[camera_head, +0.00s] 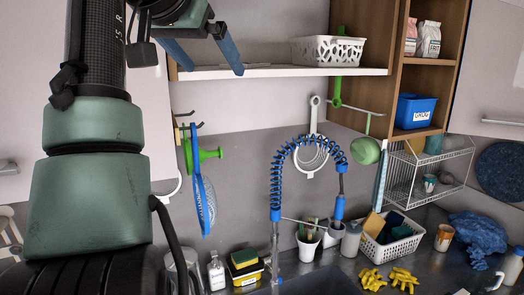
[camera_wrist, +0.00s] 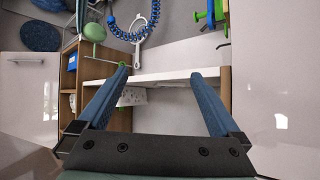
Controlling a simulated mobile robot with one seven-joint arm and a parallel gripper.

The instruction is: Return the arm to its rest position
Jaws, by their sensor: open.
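My gripper (camera_head: 214,70) is at the top of the head view, left of centre, with its two blue fingers spread and nothing between them. It hangs in front of the left end of the white wall shelf (camera_head: 275,72). In the wrist view my gripper (camera_wrist: 160,73) also shows open and empty, and that view looks upside down. The white shelf (camera_wrist: 160,79) crosses behind the fingertips there. I cannot tell how far the fingers are from the shelf. My green and black arm fills the left of the head view.
A white basket (camera_head: 327,50) stands on the shelf. A wooden cabinet (camera_head: 440,80) holds a blue bin (camera_head: 415,111). The counter carries a sponge (camera_head: 244,258), a caddy (camera_head: 392,245) and yellow gloves (camera_head: 390,279).

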